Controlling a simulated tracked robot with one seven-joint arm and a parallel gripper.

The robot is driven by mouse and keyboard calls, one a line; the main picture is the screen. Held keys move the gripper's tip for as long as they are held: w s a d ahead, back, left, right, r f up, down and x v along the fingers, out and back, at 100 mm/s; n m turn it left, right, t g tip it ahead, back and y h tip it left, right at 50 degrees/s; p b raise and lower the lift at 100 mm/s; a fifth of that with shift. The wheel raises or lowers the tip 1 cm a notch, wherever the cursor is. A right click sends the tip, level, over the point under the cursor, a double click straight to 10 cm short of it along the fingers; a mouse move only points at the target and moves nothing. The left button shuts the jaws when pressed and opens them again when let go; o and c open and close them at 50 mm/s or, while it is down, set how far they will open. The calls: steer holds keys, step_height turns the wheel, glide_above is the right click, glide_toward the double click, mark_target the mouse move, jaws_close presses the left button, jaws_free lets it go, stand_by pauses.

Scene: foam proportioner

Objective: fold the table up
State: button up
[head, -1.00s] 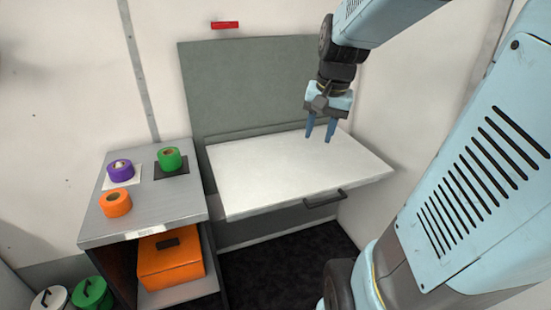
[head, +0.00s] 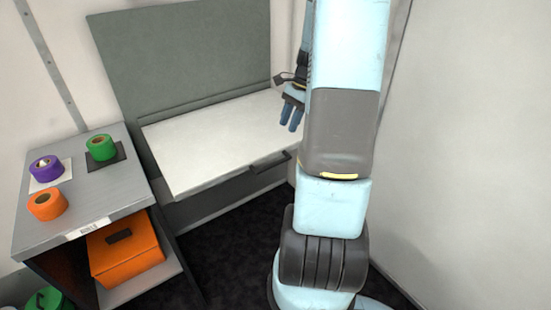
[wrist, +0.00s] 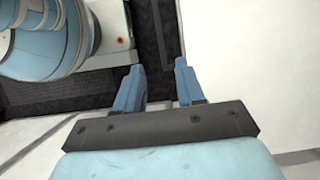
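The white fold-down table (head: 215,140) stands out level from the grey wall panel (head: 185,55), on the left of the head view. A dark bar handle (head: 270,162) is fixed at its front edge. My gripper (head: 290,127) hangs fingers down near the table's right end, behind and to the right of the handle and apart from it. My arm hides the table's right end. In the wrist view the two blue fingers of my gripper (wrist: 160,66) are apart with nothing between them. The handle cannot be made out there.
A grey shelf unit (head: 125,190) stands left of the table, with purple (head: 46,168), green (head: 101,148) and orange (head: 47,205) tape rolls on top. An orange case (head: 125,250) sits inside it. Dark floor (head: 225,245) lies clear before the table. A bare wall rises on the right.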

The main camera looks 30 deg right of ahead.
mark_target(274, 163)
steer(key=x, duration=1.4)
steer(key=shift+c, duration=0.3)
jaws_close()
steer(key=shift+a, duration=0.2)
steer(key=shift+r, duration=0.2)
